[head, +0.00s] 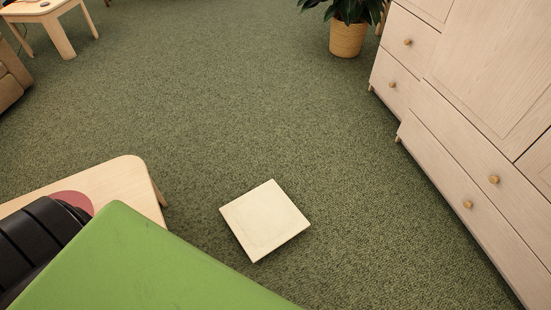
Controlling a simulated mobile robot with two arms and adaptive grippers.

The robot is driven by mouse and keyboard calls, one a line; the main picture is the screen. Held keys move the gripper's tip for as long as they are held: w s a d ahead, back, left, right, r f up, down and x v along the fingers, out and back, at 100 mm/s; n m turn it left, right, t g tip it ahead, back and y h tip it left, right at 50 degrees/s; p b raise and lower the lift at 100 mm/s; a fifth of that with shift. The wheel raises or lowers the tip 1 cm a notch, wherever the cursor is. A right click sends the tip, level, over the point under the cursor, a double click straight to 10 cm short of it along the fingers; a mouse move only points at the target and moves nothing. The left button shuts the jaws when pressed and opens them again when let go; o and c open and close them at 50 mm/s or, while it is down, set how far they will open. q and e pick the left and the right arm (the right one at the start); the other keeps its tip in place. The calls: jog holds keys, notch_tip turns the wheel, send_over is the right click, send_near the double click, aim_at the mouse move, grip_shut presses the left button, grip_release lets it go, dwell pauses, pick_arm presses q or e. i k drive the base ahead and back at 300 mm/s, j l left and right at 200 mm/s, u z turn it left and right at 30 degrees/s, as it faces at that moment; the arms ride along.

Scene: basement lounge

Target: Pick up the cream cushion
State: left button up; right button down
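The cream cushion (265,220) is a flat, square, pale slab lying on the green carpet near the centre of the head view. It sits turned at an angle, with a thin edge showing along its lower side. Its whole top is uncovered and nothing touches it. Neither my left nor my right gripper shows in the head view.
A light wooden table (122,178) with a reddish patch (76,200) stands at the left. A pale cabinet (470,120) with round knobs lines the right. A potted plant (347,38) and a small table (45,10) stand farther back.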

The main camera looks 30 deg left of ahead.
aim_at(263, 219)
jog(key=u, duration=1.05)
jog(key=k+l+u, duration=0.2)
jog(key=k+l, duration=0.05)
